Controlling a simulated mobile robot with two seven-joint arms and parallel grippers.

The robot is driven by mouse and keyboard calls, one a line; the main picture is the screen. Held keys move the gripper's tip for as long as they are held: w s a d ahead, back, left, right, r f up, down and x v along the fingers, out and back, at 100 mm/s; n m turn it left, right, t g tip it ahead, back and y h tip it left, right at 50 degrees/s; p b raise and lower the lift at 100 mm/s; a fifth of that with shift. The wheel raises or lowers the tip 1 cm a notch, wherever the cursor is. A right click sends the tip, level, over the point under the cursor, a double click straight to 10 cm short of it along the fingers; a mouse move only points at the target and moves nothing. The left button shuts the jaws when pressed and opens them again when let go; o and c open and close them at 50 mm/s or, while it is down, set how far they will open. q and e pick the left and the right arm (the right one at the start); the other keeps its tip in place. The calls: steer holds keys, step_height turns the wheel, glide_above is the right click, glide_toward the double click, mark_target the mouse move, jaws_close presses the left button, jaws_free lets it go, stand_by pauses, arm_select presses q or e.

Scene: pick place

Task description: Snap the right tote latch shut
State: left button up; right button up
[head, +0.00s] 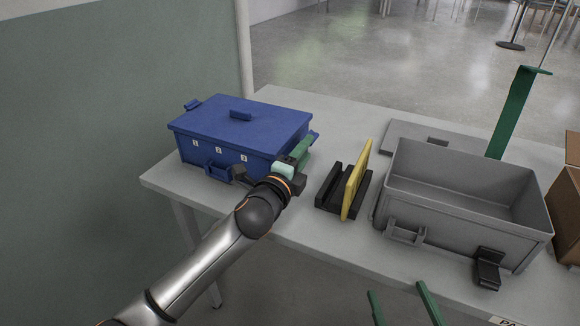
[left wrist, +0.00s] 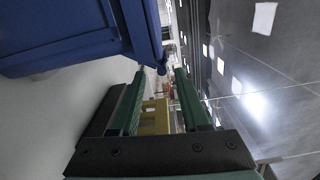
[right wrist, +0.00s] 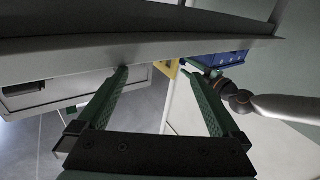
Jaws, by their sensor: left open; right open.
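The blue tote (head: 225,158) stands at the left of the table with its blue lid (head: 205,120) on. A latch tab (head: 192,104) juts from its left end. The right latch (head: 315,136) shows as a small blue tab at its right end, partly hidden by my left gripper; I cannot tell its exact angle. My left gripper (head: 300,150) is open beside the tote's right end. In the left wrist view, the blue tote (left wrist: 60,35) is left of the open fingers (left wrist: 160,80), with nothing between them. My right gripper (head: 397,290) is open and empty before the table's front edge.
A yellow panel (head: 356,180) stands in a black holder (head: 329,190) right of my left gripper. Beyond are an open grey tote (head: 460,215), a grey lid (head: 405,134), a green upright strip (head: 512,115) and a cardboard box (head: 566,205).

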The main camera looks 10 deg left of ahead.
arm_select(q)
steer(key=p+v, duration=0.1)
steer(key=v, duration=0.8)
arm_select(e)
steer(key=s+f+g+h, duration=0.1)
steer(key=s+f+g, duration=0.3)
steer(key=f, duration=0.5)
steer(key=s+f+m+g+h, duration=0.1)
steer(key=s+f+g, duration=0.3)
steer(key=f, duration=0.4)
steer(key=shift+f+g, duration=0.35)
steer(key=shift+g, duration=0.05)
arm_select(q)
steer(key=shift+d+r, duration=0.15)
